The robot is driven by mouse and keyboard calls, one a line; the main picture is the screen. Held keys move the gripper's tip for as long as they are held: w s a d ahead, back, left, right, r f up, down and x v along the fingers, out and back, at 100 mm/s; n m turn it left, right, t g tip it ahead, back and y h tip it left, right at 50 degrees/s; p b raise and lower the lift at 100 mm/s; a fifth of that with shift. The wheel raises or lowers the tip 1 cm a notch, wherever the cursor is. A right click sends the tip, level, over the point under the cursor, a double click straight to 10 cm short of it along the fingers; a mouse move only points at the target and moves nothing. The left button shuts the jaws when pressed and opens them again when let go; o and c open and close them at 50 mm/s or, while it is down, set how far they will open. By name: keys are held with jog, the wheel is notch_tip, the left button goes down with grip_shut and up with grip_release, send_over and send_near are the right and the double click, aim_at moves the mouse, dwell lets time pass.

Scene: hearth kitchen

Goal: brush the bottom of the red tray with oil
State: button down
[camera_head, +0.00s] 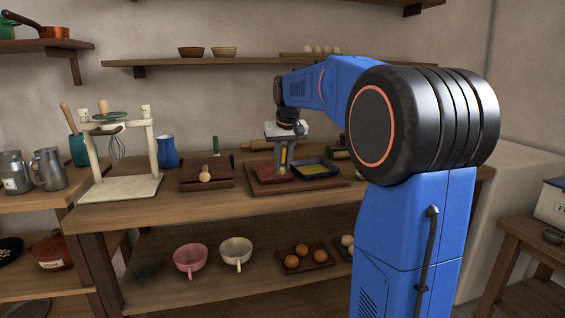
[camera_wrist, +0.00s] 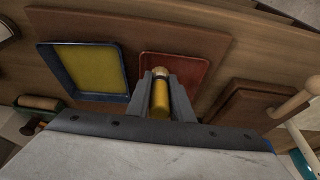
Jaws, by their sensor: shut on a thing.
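My gripper (camera_head: 284,160) points down over the worktop, shut on a brush with a yellow handle (camera_wrist: 159,102). The brush's pale end (camera_wrist: 160,72) shows between the fingertips in the wrist view. The red tray (camera_head: 262,171) lies on a dark wooden board, and the brush is over its near edge region in the wrist view (camera_wrist: 190,66). I cannot tell whether the brush touches the tray. The blue tray (camera_head: 316,168) beside it holds a flat layer of yellow oil (camera_wrist: 88,68). My gripper hides part of the red tray.
The wooden board (camera_head: 300,184) carries both trays. Left of it are another board (camera_head: 190,180) with a wooden-handled tool, a white stand (camera_head: 125,187) and a blue jug (camera_head: 167,152). A rolling pin (camera_head: 255,146) lies behind. The worktop's front strip is clear.

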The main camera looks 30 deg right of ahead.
jog(key=shift+f, duration=0.75)
jog(key=shift+w, duration=0.1)
dwell(0.3)
jog(key=shift+w+d+r, duration=0.1)
jog(key=shift+w+d, duration=0.15)
jog(key=shift+w, duration=0.65)
jog(key=shift+w+d, duration=0.25)
jog(key=shift+w, duration=0.65)
jog(key=shift+w+d, duration=0.25)
jog(key=shift+w, duration=0.7)
jog(key=shift+w+d, duration=0.25)
jog(key=shift+w, duration=0.65)
jog(key=shift+s+a, duration=0.35)
jog(key=shift+s, duration=0.9)
jog(key=shift+s+a, duration=0.3)
jog(key=shift+s, duration=0.95)
jog(key=shift+s+a, duration=0.35)
jog(key=shift+s, duration=0.9)
jog(key=shift+w+d, duration=0.3)
jog(key=shift+w, duration=0.7)
jog(key=shift+w+d, duration=0.25)
jog(key=shift+w, duration=0.7)
